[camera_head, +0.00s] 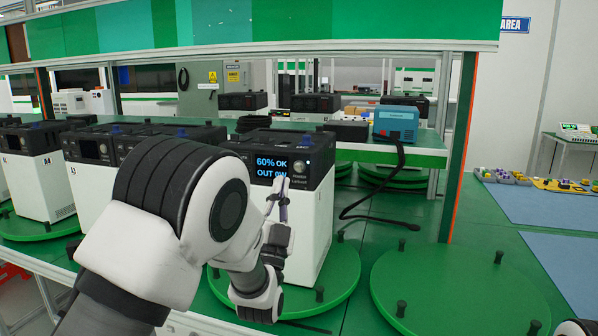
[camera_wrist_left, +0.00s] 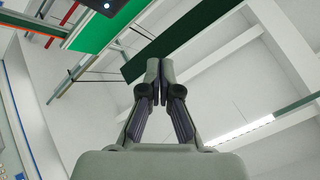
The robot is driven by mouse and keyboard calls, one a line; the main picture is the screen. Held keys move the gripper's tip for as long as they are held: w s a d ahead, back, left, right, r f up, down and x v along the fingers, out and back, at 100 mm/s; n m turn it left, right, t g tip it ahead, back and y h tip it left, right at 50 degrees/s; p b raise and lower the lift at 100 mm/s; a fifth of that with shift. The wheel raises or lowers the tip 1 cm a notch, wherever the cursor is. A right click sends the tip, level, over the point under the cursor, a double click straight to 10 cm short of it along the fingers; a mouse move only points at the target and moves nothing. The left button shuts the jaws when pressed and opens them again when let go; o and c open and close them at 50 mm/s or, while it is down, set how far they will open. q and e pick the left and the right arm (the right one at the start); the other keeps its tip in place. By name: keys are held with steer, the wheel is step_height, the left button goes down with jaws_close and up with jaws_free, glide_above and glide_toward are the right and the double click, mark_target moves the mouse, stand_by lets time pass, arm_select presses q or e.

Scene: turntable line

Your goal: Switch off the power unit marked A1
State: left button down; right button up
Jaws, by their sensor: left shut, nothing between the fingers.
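A white power unit with a black top (camera_head: 310,215) stands on a green turntable disc. Its lit screen (camera_head: 268,165) reads "60% OK" and "OUT 0W". A small bright round spot (camera_head: 307,162) and a knob (camera_head: 298,180) sit right of the screen. No A1 mark is readable on it; my left arm covers much of its front. My left gripper (camera_head: 282,183) is shut and empty, its fingertips pointing up in front of the panel, just below and right of the screen. Contact cannot be told. The shut fingers also show in the left wrist view (camera_wrist_left: 153,72). My right gripper is not in view.
More power units stand on the left, one marked A4 (camera_head: 40,175). An empty green disc with pegs (camera_head: 455,290) lies to the right. A blue unit (camera_head: 396,122) with a black cable (camera_head: 385,185) sits on the shelf behind. A green overhead panel (camera_head: 300,25) spans the top.

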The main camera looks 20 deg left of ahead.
mark_target(299, 167)
arm_select(q)
steer(key=shift+w+r, duration=0.15)
steer(key=w, duration=0.8)
steer(key=shift+w+p, duration=0.25)
steer(key=shift+p, duration=0.15)
steer(key=shift+d, duration=0.1)
steer(key=shift+w, duration=0.1)
stand_by(1.0)
steer(key=shift+w+b, duration=0.35)
